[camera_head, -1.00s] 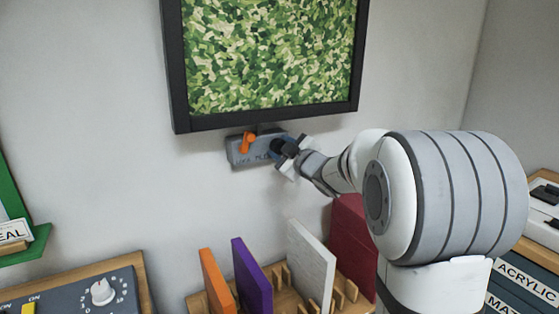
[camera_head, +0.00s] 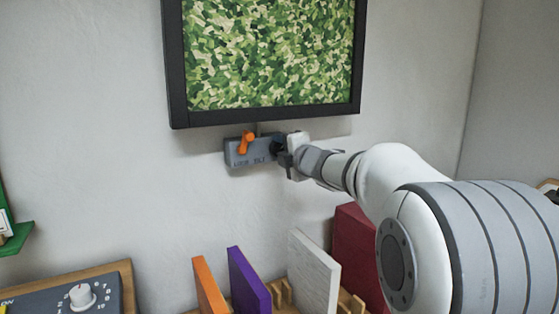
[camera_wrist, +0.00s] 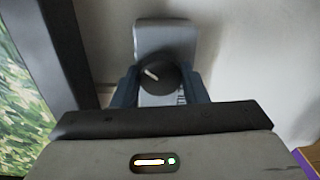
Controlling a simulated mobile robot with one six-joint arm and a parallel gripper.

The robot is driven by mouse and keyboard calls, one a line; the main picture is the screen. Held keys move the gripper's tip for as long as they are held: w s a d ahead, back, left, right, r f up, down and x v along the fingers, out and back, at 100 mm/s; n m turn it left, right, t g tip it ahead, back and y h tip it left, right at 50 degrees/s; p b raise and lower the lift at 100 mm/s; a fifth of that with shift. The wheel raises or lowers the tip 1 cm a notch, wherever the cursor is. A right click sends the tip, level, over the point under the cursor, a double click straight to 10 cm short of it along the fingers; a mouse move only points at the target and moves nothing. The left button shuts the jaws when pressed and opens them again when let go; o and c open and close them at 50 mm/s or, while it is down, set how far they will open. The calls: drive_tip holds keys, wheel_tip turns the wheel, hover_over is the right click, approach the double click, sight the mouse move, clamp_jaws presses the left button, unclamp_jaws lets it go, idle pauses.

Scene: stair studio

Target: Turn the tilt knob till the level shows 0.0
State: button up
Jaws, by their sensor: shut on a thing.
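The grey wall box (camera_head: 240,157) sits under the framed green picture (camera_head: 270,55), with "LOCK" and "TILT" lettering. An orange lever (camera_head: 246,141) stands on its left part. The dark round tilt knob (camera_wrist: 155,76), with a white pointer line slanting, shows in the wrist view on the box (camera_wrist: 165,38). My gripper (camera_head: 281,147) is at the box's right end, shut on the knob. Its dark fingers lie on either side of the knob in the wrist view (camera_wrist: 158,86). I see no level reading in either view.
Below stand orange (camera_head: 208,288), purple (camera_head: 247,282), white (camera_head: 314,270) and dark red (camera_head: 355,250) panels in a wooden rack. A dial panel (camera_head: 60,298) is at lower left, a green shelf (camera_head: 17,238) at the left edge. The wall left of the box is clear.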

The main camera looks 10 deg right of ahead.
drive_tip(key=n+b, duration=0.1)
drive_tip(key=n, duration=0.1)
drive_tip(key=n+b, duration=0.2)
drive_tip(key=n, duration=0.1)
drive_tip(key=shift+f+n+b, duration=0.25)
drive_tip(key=shift+n+b, duration=0.05)
drive_tip(key=shift+b, duration=0.1)
idle(0.4)
drive_tip(key=o, duration=1)
drive_tip(key=shift+r, duration=0.2)
drive_tip(key=shift+c, duration=0.2)
drive_tip(key=p+v, duration=0.1)
drive_tip(key=v, duration=0.6)
drive_tip(key=shift+s, duration=0.4)
